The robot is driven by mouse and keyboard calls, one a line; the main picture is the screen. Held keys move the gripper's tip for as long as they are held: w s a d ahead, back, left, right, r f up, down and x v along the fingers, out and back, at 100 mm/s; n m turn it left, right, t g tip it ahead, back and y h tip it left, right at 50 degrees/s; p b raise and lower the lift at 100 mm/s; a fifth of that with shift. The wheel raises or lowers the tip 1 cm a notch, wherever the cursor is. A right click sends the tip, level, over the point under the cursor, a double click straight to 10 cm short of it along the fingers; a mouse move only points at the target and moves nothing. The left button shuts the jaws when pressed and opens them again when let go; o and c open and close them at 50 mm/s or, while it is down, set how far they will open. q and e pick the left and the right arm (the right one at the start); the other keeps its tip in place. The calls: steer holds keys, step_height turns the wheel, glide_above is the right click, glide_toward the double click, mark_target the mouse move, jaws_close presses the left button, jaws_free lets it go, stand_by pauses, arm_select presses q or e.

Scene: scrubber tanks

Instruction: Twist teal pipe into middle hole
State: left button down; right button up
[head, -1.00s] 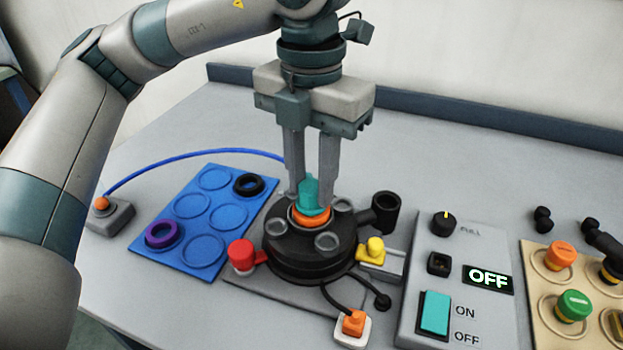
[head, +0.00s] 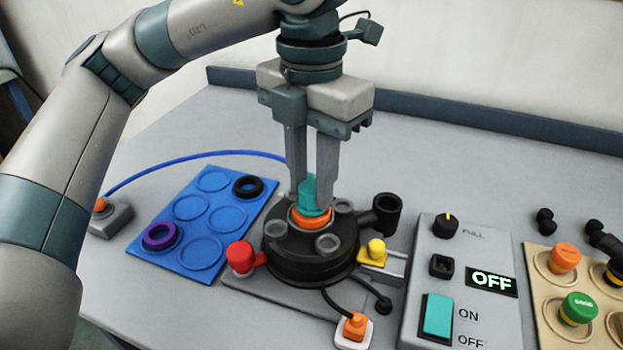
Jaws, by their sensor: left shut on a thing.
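The teal pipe (head: 308,197) stands upright at the middle hole of the black round tank (head: 285,262), with an orange ring (head: 311,217) around its base. My left gripper (head: 312,198) points straight down over the tank and is shut on the teal pipe. Its fingers hide part of the pipe's sides. How deep the pipe sits in the hole is hidden by the ring. My right gripper is not in view.
A blue mat (head: 200,262) with a purple ring (head: 160,237) and a black ring (head: 248,187) lies left. A control box (head: 398,330) with a display reading OFF stands right, beside a beige tray (head: 541,338) of caps. Red (head: 240,257) and yellow (head: 376,250) fittings flank the tank.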

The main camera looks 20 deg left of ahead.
arm_select(q)
steer(key=shift+f+b, duration=0.25)
steer(key=shift+b, duration=0.05)
stand_by(0.5)
steer(key=shift+c, duration=2.2)
jaws_free()
steer(key=shift+r, duration=0.2)
steer(key=shift+r+p, duration=1.8)
steer(key=shift+r, duration=1.6)
steer(key=shift+s, duration=0.1)
